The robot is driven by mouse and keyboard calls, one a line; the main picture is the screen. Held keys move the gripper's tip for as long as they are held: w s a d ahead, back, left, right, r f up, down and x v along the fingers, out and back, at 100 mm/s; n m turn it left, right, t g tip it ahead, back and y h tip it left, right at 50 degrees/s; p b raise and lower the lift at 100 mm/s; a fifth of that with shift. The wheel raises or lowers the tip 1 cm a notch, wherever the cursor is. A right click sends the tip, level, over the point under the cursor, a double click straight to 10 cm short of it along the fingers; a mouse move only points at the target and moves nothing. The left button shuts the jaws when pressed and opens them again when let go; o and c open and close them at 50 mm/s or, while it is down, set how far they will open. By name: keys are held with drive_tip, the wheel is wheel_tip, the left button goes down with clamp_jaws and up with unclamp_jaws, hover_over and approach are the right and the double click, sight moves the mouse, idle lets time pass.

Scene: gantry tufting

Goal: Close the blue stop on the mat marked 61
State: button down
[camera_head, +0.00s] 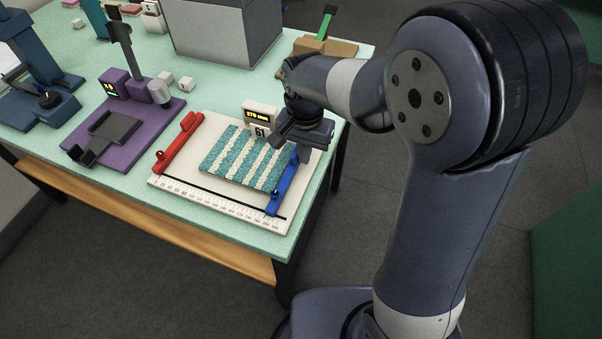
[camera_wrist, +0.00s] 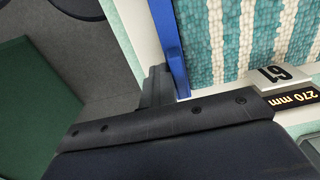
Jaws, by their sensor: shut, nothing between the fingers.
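The board marked 61 (camera_head: 180,185) is a white plate with a ruler along its front edge. A teal and cream striped tufted piece (camera_head: 245,158) lies on it and also fills the upper right of the wrist view (camera_wrist: 235,40). The blue stop (camera_head: 283,190) lies along the piece's right side, very close to it; I cannot tell whether they touch. It shows as a blue bar in the wrist view (camera_wrist: 165,35). My gripper (camera_head: 304,153) is shut and empty, low at the blue stop's far end, on its outer side. Its fingers show beside the bar (camera_wrist: 157,88).
A red stop (camera_head: 178,146) stands at the board's left, apart from the striped piece. Behind is a display (camera_head: 260,116) reading 270 mm with the 61 tag. A purple device (camera_head: 128,130) stands left, a grey box (camera_head: 222,30) at the back. The table's right edge is close.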

sight(277, 153)
drive_tip(key=shift+w+a+p, duration=0.35)
drive_tip(key=shift+w+a, duration=0.1)
drive_tip(key=shift+a, duration=0.8)
drive_tip(key=shift+w+a+p, duration=0.4)
drive_tip(key=shift+w+a, duration=0.1)
drive_tip(key=shift+a, duration=0.8)
drive_tip(key=shift+w+a+p, duration=0.35)
drive_tip(key=shift+w+a, duration=0.1)
drive_tip(key=shift+a, duration=0.8)
idle(1.1)
drive_tip(key=shift+d, duration=0.2)
idle(0.5)
drive_tip(key=shift+s+d, duration=0.25)
drive_tip(key=shift+d, duration=0.15)
drive_tip(key=shift+r, duration=0.1)
wheel_tip(277, 153, up, 8)
drive_tip(key=p, duration=0.6)
idle(0.3)
wheel_tip(277, 153, down, 8)
drive_tip(key=b, duration=0.6)
